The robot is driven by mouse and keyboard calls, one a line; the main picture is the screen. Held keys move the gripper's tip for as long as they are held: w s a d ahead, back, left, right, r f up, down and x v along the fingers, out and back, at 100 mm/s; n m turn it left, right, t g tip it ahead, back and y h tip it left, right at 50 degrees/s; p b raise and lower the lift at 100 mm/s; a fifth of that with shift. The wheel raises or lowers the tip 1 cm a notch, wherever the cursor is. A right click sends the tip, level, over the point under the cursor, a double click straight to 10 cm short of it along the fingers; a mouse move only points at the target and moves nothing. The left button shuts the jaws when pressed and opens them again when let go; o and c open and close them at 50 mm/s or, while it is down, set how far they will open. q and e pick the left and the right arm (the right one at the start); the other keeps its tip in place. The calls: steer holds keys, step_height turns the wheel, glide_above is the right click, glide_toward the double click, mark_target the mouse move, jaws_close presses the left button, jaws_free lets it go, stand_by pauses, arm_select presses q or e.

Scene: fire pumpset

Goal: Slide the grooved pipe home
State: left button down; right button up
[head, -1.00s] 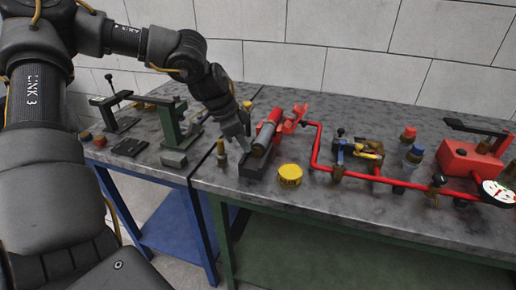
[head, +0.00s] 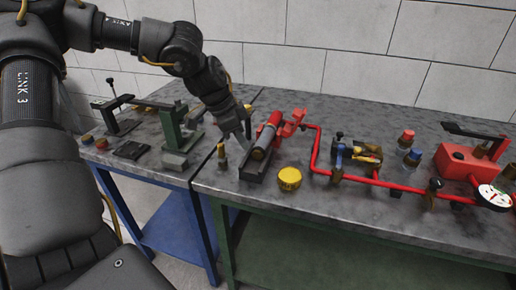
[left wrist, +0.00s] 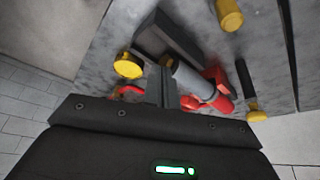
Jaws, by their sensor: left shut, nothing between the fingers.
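The grooved pipe (head: 263,144) is a grey cylinder lying in a dark cradle (head: 250,174). Its far end meets a red fitting (head: 272,122); I cannot tell how far it sits inside. My left gripper (head: 245,140) is just left of the pipe and cradle, shut and empty. In the left wrist view the shut fingers (left wrist: 167,88) are beside the grey pipe (left wrist: 190,80), with the red fitting (left wrist: 215,92) to the right. Whether the fingers touch the pipe is unclear. My right gripper is not in view.
A yellow cap (head: 289,178) stands right of the cradle. A brass piece (head: 221,156) stands left of it. Red piping (head: 316,150) with valves and a gauge (head: 494,196) fills the right of the bench. A green stand (head: 172,127) is at the left.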

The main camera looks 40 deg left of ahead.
arm_select(q)
step_height(320, 180, up, 4)
steer(key=shift+f+p, duration=0.15)
steer(key=shift+p, duration=0.8)
